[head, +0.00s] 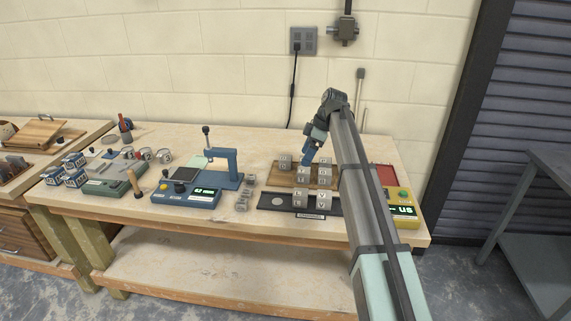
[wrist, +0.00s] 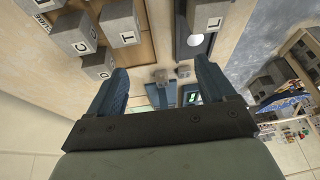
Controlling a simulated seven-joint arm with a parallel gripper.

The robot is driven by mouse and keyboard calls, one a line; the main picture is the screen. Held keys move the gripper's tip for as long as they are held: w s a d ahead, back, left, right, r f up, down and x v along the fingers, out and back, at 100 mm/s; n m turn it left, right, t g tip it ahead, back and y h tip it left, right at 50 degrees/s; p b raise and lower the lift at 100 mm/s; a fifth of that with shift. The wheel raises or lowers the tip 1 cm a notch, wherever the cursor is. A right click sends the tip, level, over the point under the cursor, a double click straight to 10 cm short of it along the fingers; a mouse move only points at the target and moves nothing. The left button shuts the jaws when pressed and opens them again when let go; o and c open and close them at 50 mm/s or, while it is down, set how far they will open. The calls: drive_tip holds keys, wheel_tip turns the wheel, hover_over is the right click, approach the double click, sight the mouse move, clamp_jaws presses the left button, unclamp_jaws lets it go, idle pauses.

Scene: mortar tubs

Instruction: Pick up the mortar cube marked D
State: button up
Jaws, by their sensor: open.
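Several grey mortar cubes with letters stand on a wooden board (head: 283,182). In the wrist view, the cube whose letter looks like D (wrist: 100,65) is at upper left, just beside the tip of the left finger and not between the fingers. Cubes marked C (wrist: 73,32) and T (wrist: 122,22) stand close to it. In the head view I cannot tell which cube is D. My gripper (head: 306,156) is over the back of the board, tilted down, its fingers apart; it also shows in the wrist view (wrist: 160,68), with nothing between the fingers.
A dark tray (head: 268,201) with two cubes lies in front of the board. A blue press device (head: 190,192) and small grey cubes (head: 242,200) are to the left. The wall is close behind.

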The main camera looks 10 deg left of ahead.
drive_tip(key=w+a+m, duration=0.2)
drive_tip(key=w+m, duration=0.3)
drive_tip(key=w, duration=0.1)
drive_tip(key=m, duration=3.1)
approach(286, 157)
drive_tip(key=shift+m+t, duration=0.3)
drive_tip(key=shift+t, duration=0.1)
drive_tip(key=x, duration=0.3)
drive_tip(key=s+x, duration=0.1)
drive_tip(key=x, duration=0.1)
drive_tip(key=shift+d+f, duration=0.15)
drive_tip(key=shift+f, duration=0.1)
drive_tip(key=shift+x, duration=2.65)
drive_tip(key=shift+r, duration=0.1)
drive_tip(key=shift+c, duration=0.3)
drive_tip(key=c, duration=1.2)
